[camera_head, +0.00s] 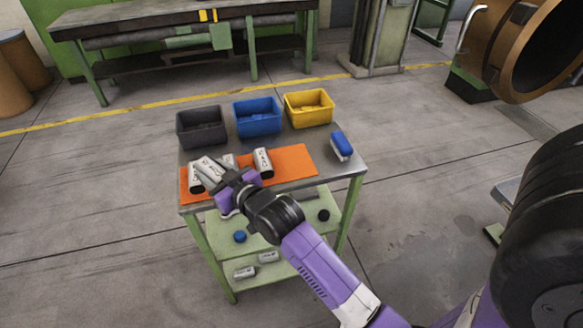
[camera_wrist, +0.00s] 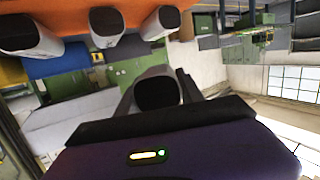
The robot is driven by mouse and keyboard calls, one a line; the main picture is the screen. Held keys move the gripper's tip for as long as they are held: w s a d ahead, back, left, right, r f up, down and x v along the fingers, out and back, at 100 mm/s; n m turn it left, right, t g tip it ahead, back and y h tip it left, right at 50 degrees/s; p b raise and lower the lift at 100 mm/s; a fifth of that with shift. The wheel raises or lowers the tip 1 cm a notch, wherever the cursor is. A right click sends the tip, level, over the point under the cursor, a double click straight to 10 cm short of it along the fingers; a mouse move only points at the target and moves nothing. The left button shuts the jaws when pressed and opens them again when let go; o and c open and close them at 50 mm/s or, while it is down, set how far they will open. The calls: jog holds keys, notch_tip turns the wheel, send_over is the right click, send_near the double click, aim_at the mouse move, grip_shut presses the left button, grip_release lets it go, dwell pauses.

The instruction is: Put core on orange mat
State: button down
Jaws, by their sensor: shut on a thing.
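My gripper (camera_wrist: 157,98) is shut on a white core with a dark end (camera_wrist: 157,90), seen end-on between the fingers in the wrist view. In the head view my gripper (camera_head: 225,183) is over the left part of the orange mat (camera_head: 290,163), and the held core (camera_head: 209,168) looks tilted there. Other white cores stand on the mat: one at its left (camera_head: 195,180), one partly hidden behind the gripper (camera_head: 230,160), and one near its middle (camera_head: 263,163). They show in a row in the wrist view (camera_wrist: 105,25). I cannot tell whether the held core touches the mat.
Grey (camera_head: 201,127), blue (camera_head: 257,118) and yellow (camera_head: 309,108) bins line the table's back edge. A blue-and-white object (camera_head: 341,146) stands at the right. The lower shelf (camera_head: 262,245) holds two cores (camera_head: 245,272) and round caps (camera_head: 239,237). The mat's right part is clear.

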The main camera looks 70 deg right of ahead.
jog(key=s+d+r+m+g+h+b, duration=0.1)
jog(key=s+d+r+m+g+h, duration=0.15)
jog(key=s+d+r, duration=0.6)
jog(key=s+d+r+m+g+h+b, duration=0.2)
jog(key=s+d+m+h, duration=0.2)
jog(key=d, duration=1)
send_over(295, 161)
notch_tip(295, 161, down, 14)
jog(key=shift+f, duration=2.65)
jog(key=shift+f, duration=0.15)
jog(key=c, duration=0.7)
grip_release()
jog(key=shift+a, duration=0.1)
jog(key=shift+c, duration=0.2)
